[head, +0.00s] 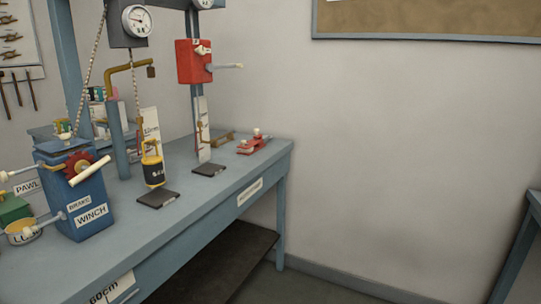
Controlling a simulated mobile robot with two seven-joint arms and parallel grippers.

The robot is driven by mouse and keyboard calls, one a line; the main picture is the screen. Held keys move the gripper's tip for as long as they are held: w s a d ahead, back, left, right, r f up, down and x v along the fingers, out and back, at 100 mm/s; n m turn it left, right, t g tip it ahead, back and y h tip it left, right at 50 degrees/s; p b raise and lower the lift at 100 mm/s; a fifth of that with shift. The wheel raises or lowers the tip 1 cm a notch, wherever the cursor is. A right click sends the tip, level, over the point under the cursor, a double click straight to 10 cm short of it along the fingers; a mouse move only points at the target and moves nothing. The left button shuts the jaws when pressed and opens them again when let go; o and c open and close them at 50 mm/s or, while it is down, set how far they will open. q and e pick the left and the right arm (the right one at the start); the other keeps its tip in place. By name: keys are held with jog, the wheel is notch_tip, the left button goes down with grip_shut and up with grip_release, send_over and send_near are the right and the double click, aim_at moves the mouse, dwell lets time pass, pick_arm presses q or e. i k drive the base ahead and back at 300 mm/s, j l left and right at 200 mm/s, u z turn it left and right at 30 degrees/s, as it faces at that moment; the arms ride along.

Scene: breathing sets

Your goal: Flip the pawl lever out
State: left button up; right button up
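A blue winch box (88,205) stands at the left on the workbench, with WINCH and BRAKE labels on its front. A red toothed wheel (78,166) sits near its top, partly behind a white crank handle (92,171). The pawl lever (25,171) points left from the wheel, with a pale knob at the picture's left edge and an orange part close to the teeth. I cannot tell whether it touches them. A PAWL label (27,187) is below it. Neither of my grippers is in view.
The brake lever (42,224) sticks out left over a yellow-rimmed cup (22,232). A red box (192,61) is on a post behind.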

aim_at(5, 177)
jog(key=u, duration=1.9)
jog(key=l, duration=0.1)
